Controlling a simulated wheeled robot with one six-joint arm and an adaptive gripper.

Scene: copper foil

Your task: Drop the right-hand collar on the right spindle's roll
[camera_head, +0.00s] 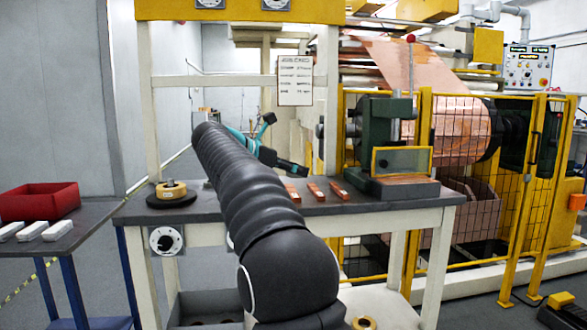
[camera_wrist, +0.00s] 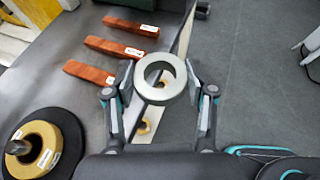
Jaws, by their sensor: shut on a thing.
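My gripper (camera_wrist: 160,85) is shut on a grey metal collar (camera_wrist: 167,97), whose round hole faces the wrist camera. The collar appears past the table's edge, with shelf and floor behind it. In the wrist view a gold roll (camera_wrist: 40,137) with white labels lies on a black disc (camera_wrist: 70,128) at the lower left, around a dark spindle (camera_wrist: 17,147). It is apart from the collar. In the head view a gold roll (camera_head: 171,189) stands at the table's left end. My arm hides the table's middle there, so I cannot tell if both views show the same roll.
Several copper-coloured bars (camera_wrist: 90,72) lie on the grey table (camera_head: 388,204), right of my arm in the head view. A green machine (camera_head: 372,130) stands at its right end. A side table holds a red bin (camera_head: 40,202) and white blocks (camera_head: 33,230). Yellow mesh fencing (camera_head: 478,170) stands behind.

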